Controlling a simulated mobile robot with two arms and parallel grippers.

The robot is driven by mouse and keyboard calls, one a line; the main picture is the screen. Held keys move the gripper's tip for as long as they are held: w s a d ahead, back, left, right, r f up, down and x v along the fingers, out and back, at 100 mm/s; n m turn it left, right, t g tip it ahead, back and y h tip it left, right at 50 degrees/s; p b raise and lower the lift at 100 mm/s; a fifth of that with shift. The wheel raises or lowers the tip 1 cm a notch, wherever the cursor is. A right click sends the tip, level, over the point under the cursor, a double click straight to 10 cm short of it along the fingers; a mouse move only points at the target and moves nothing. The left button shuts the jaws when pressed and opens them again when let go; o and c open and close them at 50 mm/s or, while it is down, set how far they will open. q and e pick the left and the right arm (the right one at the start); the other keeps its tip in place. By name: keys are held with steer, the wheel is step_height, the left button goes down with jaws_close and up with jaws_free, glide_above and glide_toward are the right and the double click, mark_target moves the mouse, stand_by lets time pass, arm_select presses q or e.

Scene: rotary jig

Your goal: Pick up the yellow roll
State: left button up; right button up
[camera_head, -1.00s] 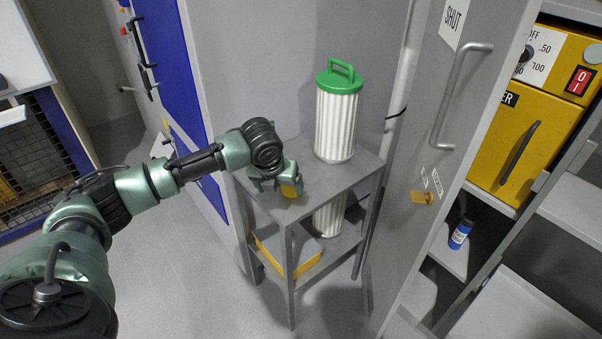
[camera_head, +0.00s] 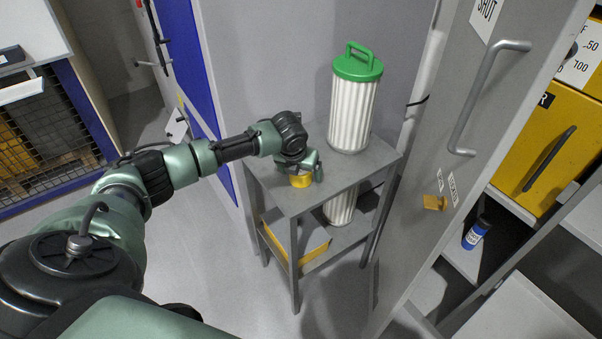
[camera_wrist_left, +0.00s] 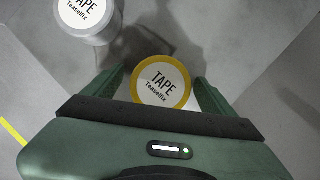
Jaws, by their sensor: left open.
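The yellow roll (camera_head: 300,181) stands on the top shelf of a small grey stand, near its front-left part. In the left wrist view the roll (camera_wrist_left: 161,82) shows its round white face, marked "TAPE Teaselfix", inside a yellow rim. My left gripper (camera_head: 302,170) is open at the roll, partly covering it in the head view. In the left wrist view its two green fingers (camera_wrist_left: 161,88) stand on either side of the roll, with a small gap visible on each side. My right gripper is not in view.
A grey-white roll (camera_wrist_left: 88,18) lies near the yellow one in the wrist view. A white pleated filter with a green handled lid (camera_head: 352,110) stands behind on the grey stand (camera_head: 350,186). A grey door (camera_head: 455,120) is at the right. A yellow-edged box (camera_head: 315,252) sits below.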

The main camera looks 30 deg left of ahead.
arm_select(q)
steer(key=c, duration=1.6)
